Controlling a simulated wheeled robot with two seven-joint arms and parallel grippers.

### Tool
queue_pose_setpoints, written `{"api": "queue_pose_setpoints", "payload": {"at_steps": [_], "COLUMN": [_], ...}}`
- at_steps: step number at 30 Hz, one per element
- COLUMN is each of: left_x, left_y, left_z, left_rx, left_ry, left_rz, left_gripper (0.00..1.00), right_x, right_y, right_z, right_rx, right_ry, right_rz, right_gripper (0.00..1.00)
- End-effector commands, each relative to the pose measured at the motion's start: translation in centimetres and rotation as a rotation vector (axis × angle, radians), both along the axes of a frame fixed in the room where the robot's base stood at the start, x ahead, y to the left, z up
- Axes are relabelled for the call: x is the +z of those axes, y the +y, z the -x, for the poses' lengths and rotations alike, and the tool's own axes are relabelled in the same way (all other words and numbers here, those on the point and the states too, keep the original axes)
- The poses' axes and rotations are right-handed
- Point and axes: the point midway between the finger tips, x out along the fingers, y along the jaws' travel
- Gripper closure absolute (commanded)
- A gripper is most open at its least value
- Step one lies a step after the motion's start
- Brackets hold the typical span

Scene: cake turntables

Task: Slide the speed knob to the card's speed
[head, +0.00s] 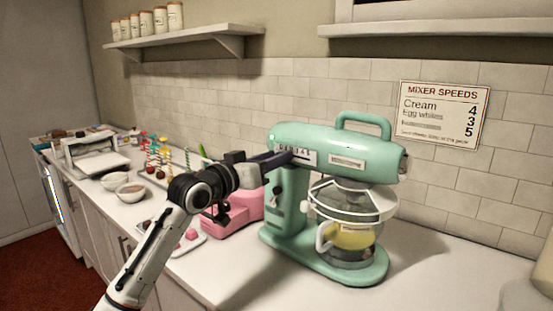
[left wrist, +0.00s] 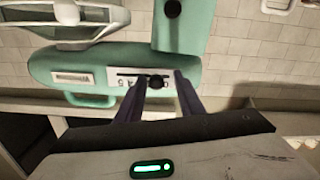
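A mint-green stand mixer (head: 340,150) stands on the counter, with a pale speed strip (head: 306,155) on its head. In the left wrist view the strip (left wrist: 100,76) appears upside down, with a dark slot and a small dark speed knob (left wrist: 156,82). My left gripper (head: 285,157) is at the strip. Its fingers (left wrist: 160,76) are apart, one on each side of the knob; I cannot tell whether they touch it. The fingers hide some digits, so the knob's setting is unclear. The card (head: 440,112) on the wall lists Cream 4, Egg whites 3 and a blurred line 5. My right gripper is not in view.
A glass bowl (head: 350,236) with yellow mix sits under the mixer head. A pink appliance (head: 232,215) stands left of the mixer. Bowls (head: 130,192) and cake pops (head: 160,160) fill the left counter. The counter right of the mixer is mostly clear.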

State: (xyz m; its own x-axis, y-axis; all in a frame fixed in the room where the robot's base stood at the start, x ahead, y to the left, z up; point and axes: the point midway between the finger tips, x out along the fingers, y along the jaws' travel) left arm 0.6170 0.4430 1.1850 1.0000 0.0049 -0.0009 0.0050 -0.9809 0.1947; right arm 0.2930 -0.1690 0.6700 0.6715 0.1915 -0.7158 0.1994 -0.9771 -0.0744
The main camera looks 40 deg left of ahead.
Motion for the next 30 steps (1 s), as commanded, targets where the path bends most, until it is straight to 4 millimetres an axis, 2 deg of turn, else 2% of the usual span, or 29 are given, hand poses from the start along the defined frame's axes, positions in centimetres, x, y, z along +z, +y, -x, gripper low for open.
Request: {"api": "queue_pose_setpoints", "payload": {"at_steps": [7, 11, 21, 25, 30], "left_x": [0.0, -0.2, -0.3, -0.2, -0.1], "left_y": [-0.1, -0.1, -0.1, -0.1, -0.1], "left_z": [0.0, 1.0, 7.5, 9.2, 10.2], "left_rx": [-0.003, -0.003, -0.002, -0.002, -0.001], "left_ry": [-0.001, -0.001, 0.001, 0.0, 0.001], "left_rz": [0.001, 0.0, -0.002, 0.0, -0.001], "left_gripper": [0.66, 0.66, 0.66, 0.66, 0.66], "right_x": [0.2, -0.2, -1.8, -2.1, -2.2], "right_y": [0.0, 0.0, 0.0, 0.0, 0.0], "right_z": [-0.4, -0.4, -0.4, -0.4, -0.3], "right_rx": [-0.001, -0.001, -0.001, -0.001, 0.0], "right_ry": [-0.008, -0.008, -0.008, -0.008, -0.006], "right_rz": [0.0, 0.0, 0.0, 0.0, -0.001], "right_gripper": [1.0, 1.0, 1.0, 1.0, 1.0]}}
